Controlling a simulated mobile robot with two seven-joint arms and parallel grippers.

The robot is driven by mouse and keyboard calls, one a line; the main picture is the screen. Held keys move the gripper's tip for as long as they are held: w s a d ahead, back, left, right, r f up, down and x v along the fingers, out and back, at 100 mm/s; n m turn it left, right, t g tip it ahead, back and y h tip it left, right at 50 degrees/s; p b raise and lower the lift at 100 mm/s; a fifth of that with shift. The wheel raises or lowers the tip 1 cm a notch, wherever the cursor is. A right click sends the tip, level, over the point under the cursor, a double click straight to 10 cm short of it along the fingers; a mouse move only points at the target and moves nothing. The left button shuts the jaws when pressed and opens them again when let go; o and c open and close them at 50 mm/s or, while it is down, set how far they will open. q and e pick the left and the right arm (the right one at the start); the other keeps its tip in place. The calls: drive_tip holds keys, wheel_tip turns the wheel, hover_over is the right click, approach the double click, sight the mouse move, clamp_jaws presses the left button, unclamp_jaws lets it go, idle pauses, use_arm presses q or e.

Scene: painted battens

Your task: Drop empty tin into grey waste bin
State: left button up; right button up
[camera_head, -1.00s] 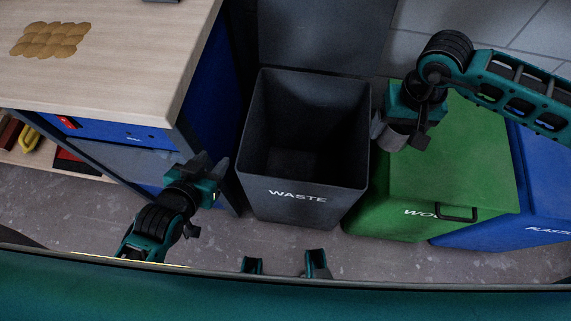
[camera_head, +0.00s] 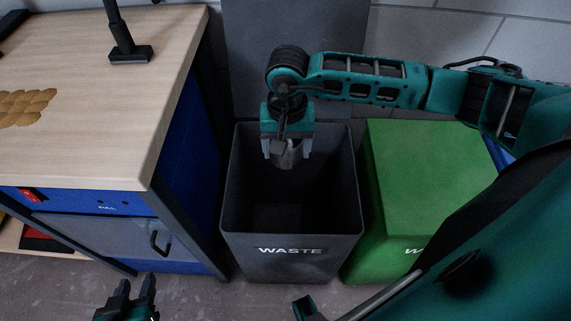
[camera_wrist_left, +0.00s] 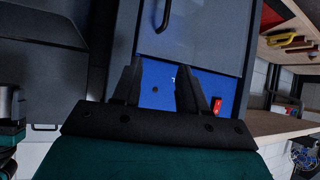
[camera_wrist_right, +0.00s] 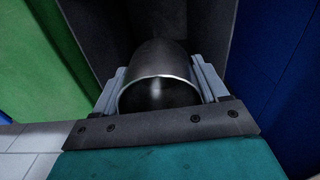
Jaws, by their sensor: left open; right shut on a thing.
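The grey waste bin (camera_head: 290,245) stands open in the middle of the head view, its lid raised behind it and WASTE printed on its front. My right gripper (camera_head: 287,150) is over the bin's opening, near the back, pointing down. It is shut on the empty tin (camera_head: 288,156), a grey metal cylinder. In the right wrist view the tin (camera_wrist_right: 158,85) sits between both fingers, its round open end towards the camera, with the dark bin interior beyond. My left gripper (camera_head: 134,290) is open and empty, low at the bottom left, in front of the workbench.
A workbench (camera_head: 110,90) with a wooden top and blue cabinet stands close left of the bin. The green bin (camera_head: 425,170), with its lid shut, stands close on the right. A black stand (camera_head: 130,52) is on the bench top. Grey floor shows in front.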

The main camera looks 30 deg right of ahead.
use_arm(q)
wheel_tip(320, 180, down, 9)
drive_tip(key=w+d+b, duration=0.1)
drive_tip(key=b, duration=0.9)
drive_tip(key=shift+d+b, duration=0.25)
drive_tip(key=shift+b, duration=0.1)
use_arm(e)
drive_tip(key=w+d+f+m, duration=0.2)
drive_tip(key=d+f+m, duration=0.2)
drive_tip(key=f+m, duration=0.5)
wheel_tip(320, 180, down, 3)
drive_tip(key=shift+w+d+r+m, duration=0.2)
drive_tip(key=shift+d+m, duration=0.1)
use_arm(q)
drive_tip(key=shift+w, duration=0.1)
use_arm(e)
drive_tip(key=o, duration=1.1)
drive_tip(key=shift+r, duration=0.15)
